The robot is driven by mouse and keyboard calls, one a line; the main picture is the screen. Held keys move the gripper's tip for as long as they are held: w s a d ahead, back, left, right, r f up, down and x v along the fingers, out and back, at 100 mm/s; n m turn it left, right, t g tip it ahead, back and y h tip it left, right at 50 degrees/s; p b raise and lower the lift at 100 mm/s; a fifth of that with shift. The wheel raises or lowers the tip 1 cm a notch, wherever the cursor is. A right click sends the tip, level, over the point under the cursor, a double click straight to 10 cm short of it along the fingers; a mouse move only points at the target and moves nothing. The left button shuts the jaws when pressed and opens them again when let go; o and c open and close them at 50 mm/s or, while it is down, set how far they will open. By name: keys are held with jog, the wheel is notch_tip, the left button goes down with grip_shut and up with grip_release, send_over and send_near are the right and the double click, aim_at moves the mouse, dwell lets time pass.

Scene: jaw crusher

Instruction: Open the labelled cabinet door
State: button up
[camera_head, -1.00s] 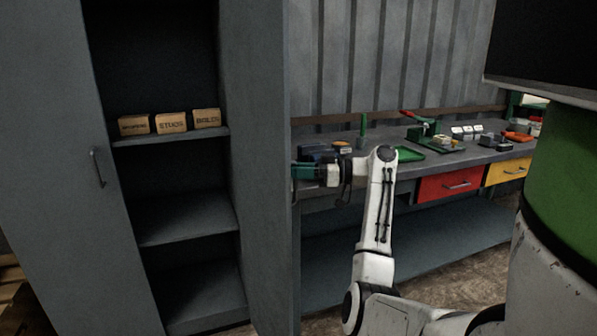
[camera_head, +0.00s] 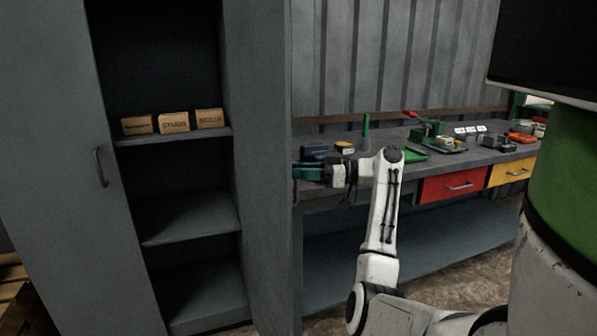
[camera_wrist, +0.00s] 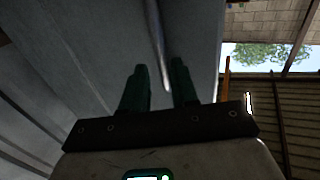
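The grey cabinet's left door (camera_head: 50,160) covers its left part and bears a dark upright handle (camera_head: 100,168). The right door (camera_head: 262,150) stands swung out, and the right part of the cabinet is open. My gripper (camera_head: 300,172) is at the outer side of the right door, near its free edge, its fingertips partly hidden by that edge. In the wrist view, the two dark green fingers (camera_wrist: 160,78) are apart, with the end of a pale bar handle (camera_wrist: 157,40) showing between them. I cannot tell whether they touch it. No door label is readable.
Boxes marked STUDS (camera_head: 175,122) and similar stand on a cabinet shelf (camera_head: 185,138). A workbench (camera_head: 400,175) with tools, a red drawer (camera_head: 452,184) and a yellow drawer (camera_head: 511,172) is at the right. A green cylinder (camera_head: 565,170) is at the right edge.

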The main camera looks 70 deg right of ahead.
jog(key=v, duration=0.9)
jog(key=shift+s, duration=0.3)
jog(key=shift+s+d, duration=0.1)
